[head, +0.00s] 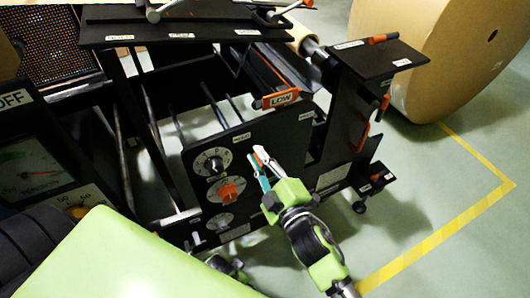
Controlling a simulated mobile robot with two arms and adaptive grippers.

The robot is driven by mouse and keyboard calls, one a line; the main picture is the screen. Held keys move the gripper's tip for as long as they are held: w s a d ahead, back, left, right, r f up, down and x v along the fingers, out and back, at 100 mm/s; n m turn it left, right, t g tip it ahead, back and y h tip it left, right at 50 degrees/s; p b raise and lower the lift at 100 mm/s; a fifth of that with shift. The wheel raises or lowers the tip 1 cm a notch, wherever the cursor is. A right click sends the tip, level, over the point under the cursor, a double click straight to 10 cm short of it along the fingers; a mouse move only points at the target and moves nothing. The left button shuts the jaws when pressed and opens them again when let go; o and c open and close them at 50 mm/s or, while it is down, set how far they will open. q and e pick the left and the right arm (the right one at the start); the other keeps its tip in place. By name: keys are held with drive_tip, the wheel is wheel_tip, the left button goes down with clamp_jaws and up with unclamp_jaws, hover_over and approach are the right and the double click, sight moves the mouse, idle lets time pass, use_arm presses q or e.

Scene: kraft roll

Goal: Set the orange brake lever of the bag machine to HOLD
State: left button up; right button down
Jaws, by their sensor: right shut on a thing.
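My right gripper (260,160) is shut on a slim lever at the front of the bag machine's black dial panel (290,138). Only a small orange and white bit of the lever (262,150) shows past the fingers, so most of it is hidden. I take it to be the orange brake lever, but its link to the panel is covered. Small white labels sit on the panel near the fingers, too small to read, so I cannot tell which setting the lever points to.
Left of the fingers are round dials, one with an orange knob (228,190). Other orange handles (384,38) are on the right post. A large kraft roll (450,60) stands behind. The floor at the right is clear, with a yellow line (440,235).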

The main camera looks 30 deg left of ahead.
drive_tip(key=shift+s+f, duration=0.1)
drive_tip(key=shift+f, duration=0.2)
drive_tip(key=shift+f+n, duration=0.1)
drive_tip(key=shift+n, duration=0.2)
drive_tip(key=c, duration=2)
unclamp_jaws()
drive_tip(key=shift+a, duration=0.1)
drive_tip(key=shift+s, duration=0.1)
drive_tip(key=v, duration=1.2)
